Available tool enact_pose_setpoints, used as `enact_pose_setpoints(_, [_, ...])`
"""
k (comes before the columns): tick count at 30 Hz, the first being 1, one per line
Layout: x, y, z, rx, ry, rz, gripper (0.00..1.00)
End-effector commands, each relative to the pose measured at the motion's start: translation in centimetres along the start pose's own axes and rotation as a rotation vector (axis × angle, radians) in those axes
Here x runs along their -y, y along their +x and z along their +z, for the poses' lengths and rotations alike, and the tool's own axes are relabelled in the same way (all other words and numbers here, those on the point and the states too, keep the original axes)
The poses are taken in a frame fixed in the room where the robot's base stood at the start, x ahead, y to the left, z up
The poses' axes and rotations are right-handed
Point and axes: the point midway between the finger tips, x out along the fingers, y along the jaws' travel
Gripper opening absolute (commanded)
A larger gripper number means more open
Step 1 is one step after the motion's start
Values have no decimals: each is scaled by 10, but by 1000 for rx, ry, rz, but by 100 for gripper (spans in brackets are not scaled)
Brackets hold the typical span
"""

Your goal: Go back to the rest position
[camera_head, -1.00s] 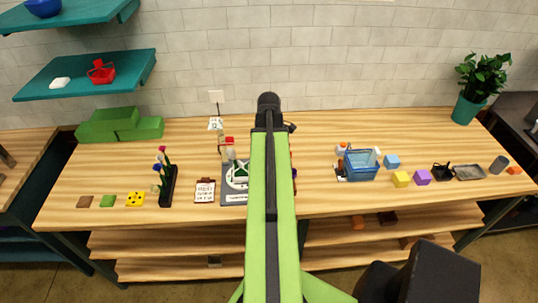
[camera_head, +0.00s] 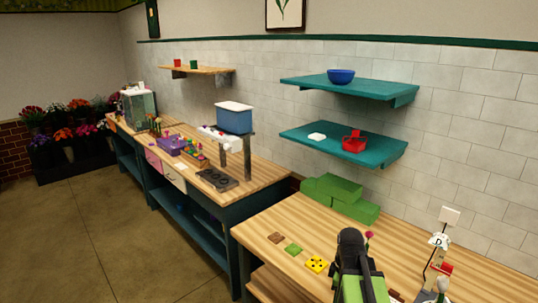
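My green arm with its rounded black joint shows at the bottom, right of centre, in the head view. It stands in front of the near wooden bench (camera_head: 290,222). My gripper's fingers do not show, so I cannot see whether they hold anything. The arm hides part of the bench and some of the things on it.
Brown, green and yellow tiles (camera_head: 317,264) and green blocks (camera_head: 340,188) lie on the near bench. Teal shelves (camera_head: 345,88) hang above. A farther bench (camera_head: 262,172) carries a blue box (camera_head: 234,117) and a black tray (camera_head: 216,180). Open floor (camera_head: 130,230) lies at left.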

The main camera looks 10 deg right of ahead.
Motion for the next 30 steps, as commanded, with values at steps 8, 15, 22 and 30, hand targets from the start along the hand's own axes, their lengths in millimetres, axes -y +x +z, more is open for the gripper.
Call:
enact_pose_setpoints(8, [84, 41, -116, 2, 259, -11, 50])
enact_pose_setpoints(15, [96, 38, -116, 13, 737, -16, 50])
enact_pose_setpoints(22, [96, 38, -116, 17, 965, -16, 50])
enact_pose_setpoints(30, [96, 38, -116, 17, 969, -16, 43])
